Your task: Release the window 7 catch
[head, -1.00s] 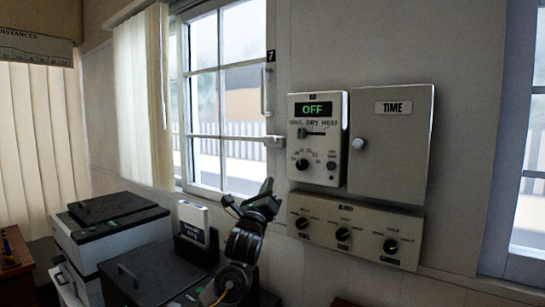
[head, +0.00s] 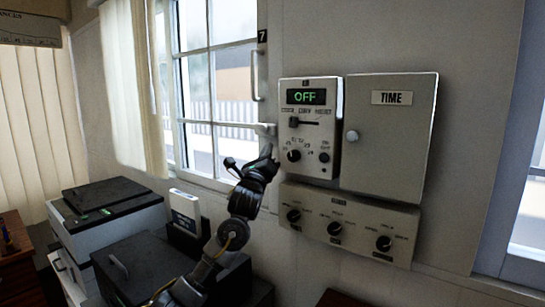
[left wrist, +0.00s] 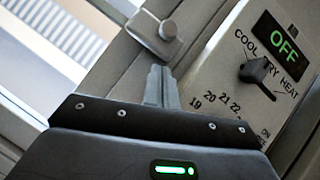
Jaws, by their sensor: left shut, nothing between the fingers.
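The window 7 catch (head: 264,129) is a small pale fitting on the right side of the window frame, below the vertical handle (head: 255,75) and the black "7" label (head: 262,36). In the left wrist view the catch (left wrist: 153,37) is a grey plate with a round knob. My left gripper (head: 268,151) is just below the catch, fingers pointing up. It also shows in the left wrist view (left wrist: 161,74), its fingers together and empty, with a small gap seeming to separate the tips from the catch. My right gripper is not in view.
Right of my left gripper is a wall control panel (head: 308,120) reading OFF. Beside it is the TIME cabinet (head: 390,140), with a three-knob panel (head: 350,220) below. Dark-topped boxes (head: 105,200) stand at the lower left.

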